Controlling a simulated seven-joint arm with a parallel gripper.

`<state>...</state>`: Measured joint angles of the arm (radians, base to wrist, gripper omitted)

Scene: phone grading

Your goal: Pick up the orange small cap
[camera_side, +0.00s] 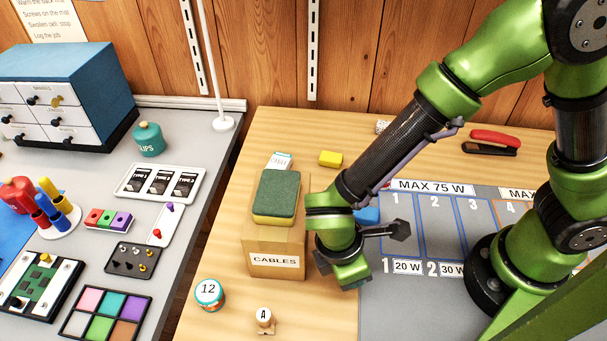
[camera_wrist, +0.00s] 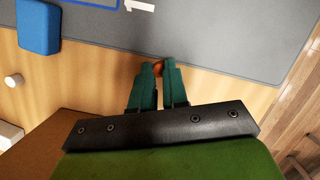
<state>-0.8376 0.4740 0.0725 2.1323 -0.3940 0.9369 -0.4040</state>
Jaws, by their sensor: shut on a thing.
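In the wrist view, the orange small cap (camera_wrist: 158,69) shows as a small orange-brown patch between the teal fingertips of my gripper (camera_wrist: 159,75). My gripper is shut on it, near the border of wood and grey mat. Most of the cap is covered by the fingers. In the side view, the cap and fingertips are hidden behind my wrist, just right of the CABLES box. I cannot tell whether the cap touches the table.
The CABLES box (camera_side: 276,262) with a green and yellow sponge (camera_side: 276,196) on top stands close beside my gripper. A blue block (camera_wrist: 39,28) lies on the mat's edge. The A-marked peg (camera_side: 264,320) and the 12-labelled jar (camera_side: 209,294) stand in front. The numbered grey mat (camera_side: 400,318) lies right.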

